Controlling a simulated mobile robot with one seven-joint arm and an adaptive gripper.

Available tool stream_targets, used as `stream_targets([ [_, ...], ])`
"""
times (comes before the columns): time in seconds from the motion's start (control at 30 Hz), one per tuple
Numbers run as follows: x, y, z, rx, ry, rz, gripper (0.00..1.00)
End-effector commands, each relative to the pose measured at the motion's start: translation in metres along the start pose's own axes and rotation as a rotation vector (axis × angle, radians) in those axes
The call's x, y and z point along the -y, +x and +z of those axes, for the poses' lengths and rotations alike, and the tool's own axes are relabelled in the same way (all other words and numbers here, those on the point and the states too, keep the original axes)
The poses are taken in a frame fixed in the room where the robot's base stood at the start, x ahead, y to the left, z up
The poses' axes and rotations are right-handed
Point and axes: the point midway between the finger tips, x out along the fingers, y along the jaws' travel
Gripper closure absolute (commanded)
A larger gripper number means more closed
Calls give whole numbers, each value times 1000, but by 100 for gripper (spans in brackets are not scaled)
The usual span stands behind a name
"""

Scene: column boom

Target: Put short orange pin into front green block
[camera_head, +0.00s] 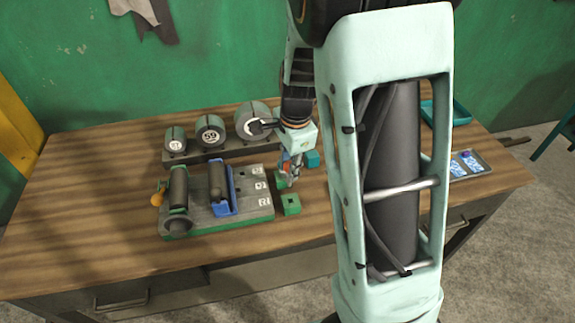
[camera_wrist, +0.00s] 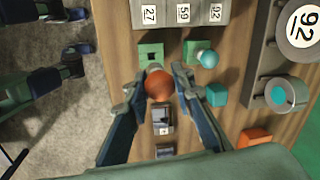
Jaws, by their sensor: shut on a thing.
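My gripper (camera_wrist: 158,86) is shut on the short orange pin (camera_wrist: 158,86), whose round orange head shows between the fingers in the wrist view. A pale part of the pin shows just beyond the head, toward the front green block (camera_wrist: 150,49). That block stands on the table with an empty dark square hole in its top; it also shows in the head view (camera_head: 290,206). The pin appears apart from the block, but its height is hard to tell. In the head view my gripper (camera_head: 290,176) is near the rear green block; the pin is not clear there.
The rear green block (camera_wrist: 190,46) holds a teal round-headed pin (camera_wrist: 208,58). A teal block (camera_wrist: 216,95) and an orange block (camera_wrist: 254,137) stand nearby. A grey fixture (camera_head: 250,205) with number labels is left of the blocks. Round numbered gauges (camera_head: 210,131) stand behind.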

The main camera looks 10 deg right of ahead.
Motion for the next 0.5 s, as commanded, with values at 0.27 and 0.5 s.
stream_targets([
  [0.27,-2,3,-2,-2,10,2,100],
  [0.5,-4,18,-2,-2,10,3,100],
])
